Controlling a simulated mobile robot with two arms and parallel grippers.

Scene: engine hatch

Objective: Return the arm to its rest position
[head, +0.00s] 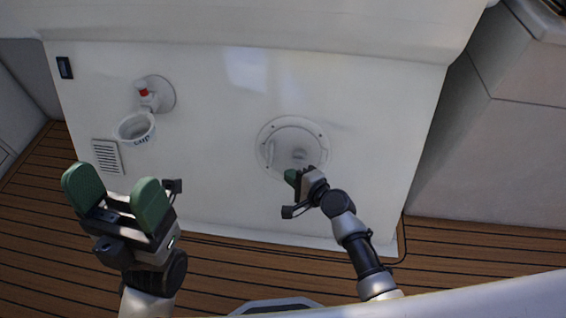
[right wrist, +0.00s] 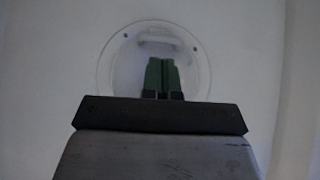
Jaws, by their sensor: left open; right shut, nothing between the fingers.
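My right gripper (head: 292,177) is in front of the lower edge of the round white hatch (head: 284,136) on the white wall panel. In the right wrist view, its green fingers (right wrist: 160,76) are together with nothing between them, and the round hatch (right wrist: 107,62) is behind them. I cannot tell whether the fingertips touch the hatch. My left gripper (head: 117,200) is at the lower left, with its two green fingers spread wide and nothing between them.
A white cup holder (head: 135,128) marked "cup" juts from the panel at left, under a round mount with a red part (head: 143,92). A vent grille (head: 107,156) and a dark switch (head: 64,68) are also on the panel. Wooden floor (head: 480,250) lies below.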

